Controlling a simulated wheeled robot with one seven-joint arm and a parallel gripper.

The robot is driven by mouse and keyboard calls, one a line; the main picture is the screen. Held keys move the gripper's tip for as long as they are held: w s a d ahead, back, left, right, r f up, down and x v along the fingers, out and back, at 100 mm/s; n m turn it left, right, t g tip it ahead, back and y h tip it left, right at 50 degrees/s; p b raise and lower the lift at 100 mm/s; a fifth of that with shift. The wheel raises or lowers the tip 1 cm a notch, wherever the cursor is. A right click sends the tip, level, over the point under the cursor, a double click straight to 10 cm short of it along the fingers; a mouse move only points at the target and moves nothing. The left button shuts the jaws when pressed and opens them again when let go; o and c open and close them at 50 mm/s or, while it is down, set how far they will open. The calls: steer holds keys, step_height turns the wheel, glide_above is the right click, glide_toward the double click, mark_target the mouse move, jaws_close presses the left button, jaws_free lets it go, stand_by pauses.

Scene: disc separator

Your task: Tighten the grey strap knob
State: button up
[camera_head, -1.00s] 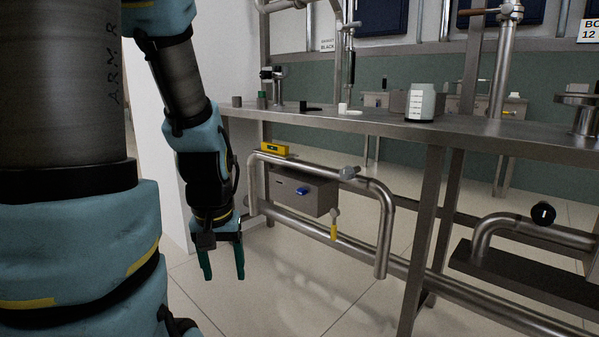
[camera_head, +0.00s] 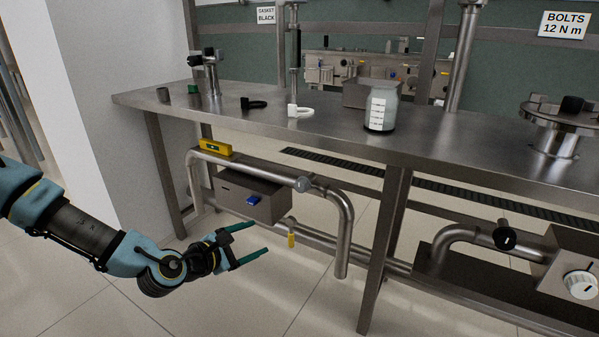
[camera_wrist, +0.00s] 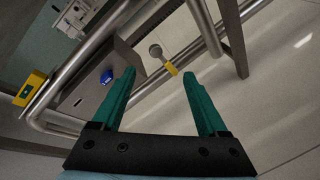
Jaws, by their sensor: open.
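A grey knob (camera_head: 302,184) sits on the upper bent pipe under the bench, right of a grey box; I take it for the strap knob. My gripper (camera_head: 257,240) is open and empty, left of and below the knob, apart from it, with its green fingers pointing right. In the wrist view my gripper (camera_wrist: 162,82) also shows open, with nothing between the fingers. A grey round piece with a yellow end (camera_wrist: 172,69) shows beyond the fingertips; it looks like the yellow-handled part (camera_head: 291,240) below the knob. I cannot make out the strap knob itself in the wrist view.
The grey box (camera_head: 240,190) has a blue knob (camera_head: 253,199). A yellow level (camera_head: 216,147) lies on the pipe's left end. The steel bench (camera_head: 330,130) overhangs, with a leg (camera_head: 385,250) to the right. A black knob (camera_head: 504,237) is farther right. Open floor lies in front.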

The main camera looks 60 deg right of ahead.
mark_target(299, 188)
steer(key=s+d+r+n+t+h+p, duration=0.1)
steer(key=s+d+r+n+h+p, duration=0.1)
steer(key=s+d+r+n+h, duration=0.35)
steer(key=shift+n+y, duration=0.75)
steer(key=shift+y, duration=0.1)
steer(key=d, duration=0.3)
steer(key=w+d+r, duration=0.1)
steer(key=d, duration=0.3)
steer(key=d+r, duration=0.1)
steer(key=d, duration=0.2)
steer(key=shift+w+d, duration=0.25)
steer(key=shift+d, duration=0.1)
steer(key=shift+c, duration=0.3)
jaws_close()
